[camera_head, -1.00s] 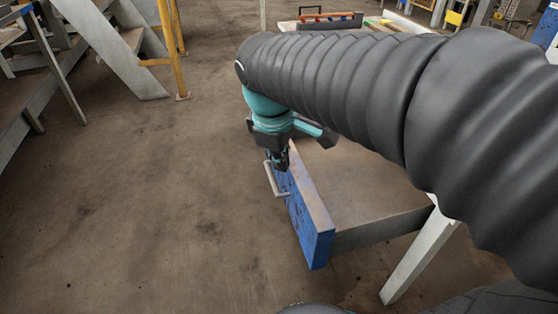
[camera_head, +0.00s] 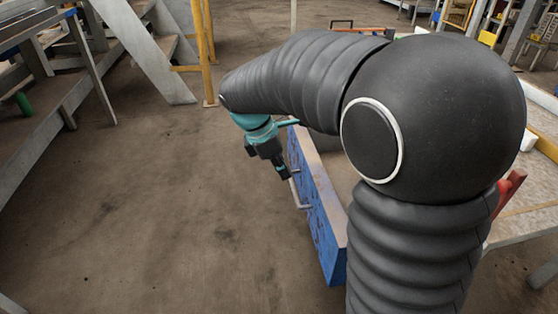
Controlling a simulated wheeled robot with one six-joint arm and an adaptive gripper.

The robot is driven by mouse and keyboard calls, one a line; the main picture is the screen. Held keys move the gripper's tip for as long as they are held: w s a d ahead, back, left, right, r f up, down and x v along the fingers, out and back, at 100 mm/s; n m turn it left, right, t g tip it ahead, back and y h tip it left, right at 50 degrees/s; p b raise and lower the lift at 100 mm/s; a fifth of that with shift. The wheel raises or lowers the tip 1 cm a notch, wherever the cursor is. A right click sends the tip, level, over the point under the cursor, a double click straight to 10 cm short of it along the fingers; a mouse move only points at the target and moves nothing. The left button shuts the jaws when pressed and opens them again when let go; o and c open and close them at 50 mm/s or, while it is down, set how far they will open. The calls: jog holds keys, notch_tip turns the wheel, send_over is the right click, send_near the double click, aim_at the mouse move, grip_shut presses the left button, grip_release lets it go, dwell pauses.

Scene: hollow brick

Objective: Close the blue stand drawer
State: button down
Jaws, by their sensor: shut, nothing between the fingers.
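The blue drawer front (camera_head: 318,212) stands out from the stand, with a light metal handle (camera_head: 296,192) on its left-facing side. Part of the drawer's inside shows behind the front, and my arm hides much of the rest. My gripper (camera_head: 284,175) is shut and empty, pointing down beside the outer face of the drawer front, close to the handle's upper end. I cannot tell whether it touches the handle.
A worktop (camera_head: 530,215) with a red item (camera_head: 508,188) lies at the right, behind my arm. Steel stairs and a yellow post (camera_head: 205,50) stand at the upper left. The concrete floor left of the drawer is clear.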

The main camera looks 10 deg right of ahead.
jog(key=d+f, duration=0.3)
jog(key=d, duration=0.1)
jog(key=shift+d+f+b, duration=0.2)
jog(key=shift+f+b, duration=0.1)
jog(key=shift+f, duration=0.1)
jog(key=shift+d, duration=0.6)
jog(key=shift+d, duration=0.1)
